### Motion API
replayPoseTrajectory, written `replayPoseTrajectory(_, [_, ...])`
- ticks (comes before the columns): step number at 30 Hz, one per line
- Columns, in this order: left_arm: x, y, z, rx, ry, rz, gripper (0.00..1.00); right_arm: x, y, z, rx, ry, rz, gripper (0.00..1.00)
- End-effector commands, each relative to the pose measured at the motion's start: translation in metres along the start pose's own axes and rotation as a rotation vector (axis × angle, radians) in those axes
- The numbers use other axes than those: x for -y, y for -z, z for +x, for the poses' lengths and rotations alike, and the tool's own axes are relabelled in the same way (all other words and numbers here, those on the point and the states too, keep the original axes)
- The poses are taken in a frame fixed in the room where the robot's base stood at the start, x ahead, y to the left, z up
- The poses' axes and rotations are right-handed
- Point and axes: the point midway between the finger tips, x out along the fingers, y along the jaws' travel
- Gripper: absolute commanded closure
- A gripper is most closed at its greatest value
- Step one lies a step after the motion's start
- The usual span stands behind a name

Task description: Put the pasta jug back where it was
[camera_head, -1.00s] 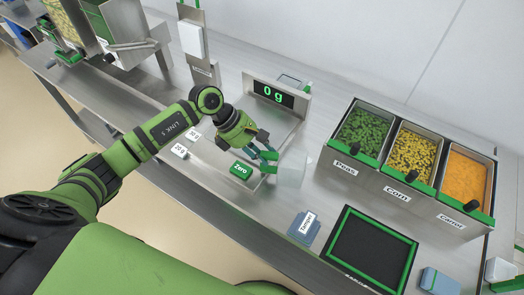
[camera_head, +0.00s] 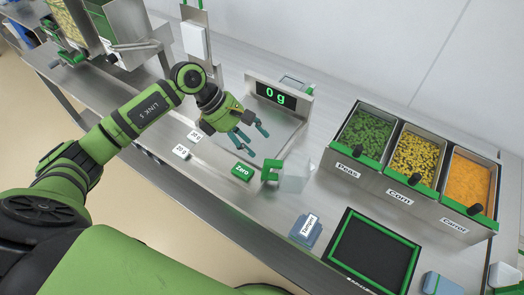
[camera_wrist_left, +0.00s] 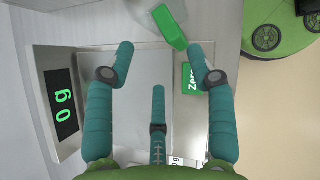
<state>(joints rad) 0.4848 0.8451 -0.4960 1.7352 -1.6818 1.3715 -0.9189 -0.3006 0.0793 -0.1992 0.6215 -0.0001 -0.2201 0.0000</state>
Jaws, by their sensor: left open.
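The clear pasta jug (camera_head: 294,178) with a green handle (camera_head: 271,171) stands on the steel bench, just right of the green Zero button (camera_head: 242,170). It looks empty. My left gripper (camera_head: 250,140) is open and empty over the scale plate, up and left of the jug and apart from it. In the left wrist view the jug's green handle (camera_wrist_left: 170,27) lies beyond the spread fingers (camera_wrist_left: 160,50), close to the right fingertip. My right gripper is not in view.
The scale display (camera_head: 271,94) reads 0 g. Bins of peas (camera_head: 366,130), corn (camera_head: 413,153) and carrot (camera_head: 466,181) stand at the right. A green-framed black panel (camera_head: 373,250) and blue-grey Tamper block (camera_head: 306,230) lie in front. A dispenser with pasta stands at far left.

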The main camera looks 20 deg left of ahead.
Motion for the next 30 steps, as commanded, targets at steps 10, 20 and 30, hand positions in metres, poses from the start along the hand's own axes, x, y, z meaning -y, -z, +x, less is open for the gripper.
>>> replayPoseTrajectory(10, [-0.001,0.001,-0.056,0.000,-0.002,0.000,0.45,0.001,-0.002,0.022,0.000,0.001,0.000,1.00])
replayPoseTrajectory(20, [0.000,-0.001,-0.064,0.002,0.000,-0.001,0.45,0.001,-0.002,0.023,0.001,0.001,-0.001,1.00])
replayPoseTrajectory(30, [0.000,-0.003,-0.061,0.013,0.001,-0.003,0.45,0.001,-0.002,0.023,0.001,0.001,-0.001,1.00])
